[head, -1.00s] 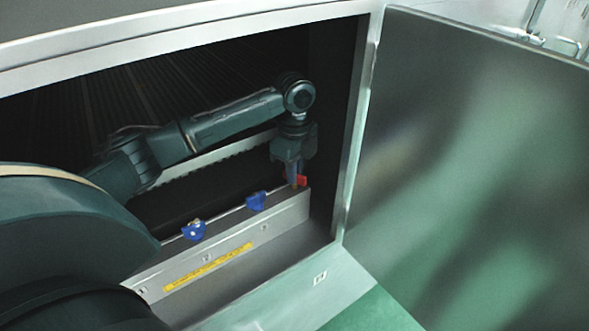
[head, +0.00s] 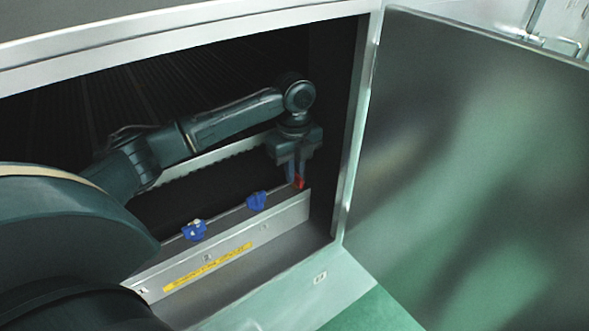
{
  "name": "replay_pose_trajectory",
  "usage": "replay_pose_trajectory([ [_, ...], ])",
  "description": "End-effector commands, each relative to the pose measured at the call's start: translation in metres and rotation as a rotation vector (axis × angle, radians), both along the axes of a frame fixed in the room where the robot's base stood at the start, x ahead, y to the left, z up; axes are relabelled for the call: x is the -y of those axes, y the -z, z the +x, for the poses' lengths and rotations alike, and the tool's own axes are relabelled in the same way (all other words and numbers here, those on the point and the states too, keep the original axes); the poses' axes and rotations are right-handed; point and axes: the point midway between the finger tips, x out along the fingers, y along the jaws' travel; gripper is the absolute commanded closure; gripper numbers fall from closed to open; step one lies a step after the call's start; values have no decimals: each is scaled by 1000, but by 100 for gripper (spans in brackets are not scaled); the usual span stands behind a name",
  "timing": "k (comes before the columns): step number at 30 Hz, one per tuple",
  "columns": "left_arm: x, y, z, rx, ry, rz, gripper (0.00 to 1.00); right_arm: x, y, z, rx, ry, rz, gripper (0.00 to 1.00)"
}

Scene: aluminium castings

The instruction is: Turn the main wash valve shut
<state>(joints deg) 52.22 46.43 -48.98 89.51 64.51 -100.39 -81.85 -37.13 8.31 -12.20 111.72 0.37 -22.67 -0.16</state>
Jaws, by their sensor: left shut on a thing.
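A small red valve handle (head: 299,182) sits at the far right end of a metal ledge inside the open cabinet. My left gripper (head: 296,181) points down on it with its fingers shut on the handle, which they partly hide. Two blue valve handles stand along the same ledge to the left: one in the middle (head: 257,201) and one nearer (head: 194,230). Nothing touches the blue ones. My right gripper is not in view.
A yellow label strip (head: 208,267) runs along the ledge's front face. The cabinet's right frame post (head: 357,130) stands close to my left gripper. The cabinet door (head: 480,170) hangs wide open on the right. The cabinet interior behind the arm is dark.

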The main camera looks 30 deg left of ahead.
Motion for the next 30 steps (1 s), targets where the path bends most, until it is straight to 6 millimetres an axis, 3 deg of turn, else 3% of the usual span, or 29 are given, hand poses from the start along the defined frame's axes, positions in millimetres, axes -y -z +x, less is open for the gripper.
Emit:
replay_pose_trajectory([
  [6, 0, -2, 1, 5, 3, -2, 100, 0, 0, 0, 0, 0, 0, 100],
  [7, 0, -2, 1, 5, 3, -2, 88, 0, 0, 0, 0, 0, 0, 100],
  [15, 0, -1, 0, 2, 1, -1, 67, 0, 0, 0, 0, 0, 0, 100],
  [23, 0, -2, 0, 1, 1, 1, 67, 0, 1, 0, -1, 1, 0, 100],
  [30, 0, -37, 1, 6, 1, -1, 67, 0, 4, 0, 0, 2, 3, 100],
])
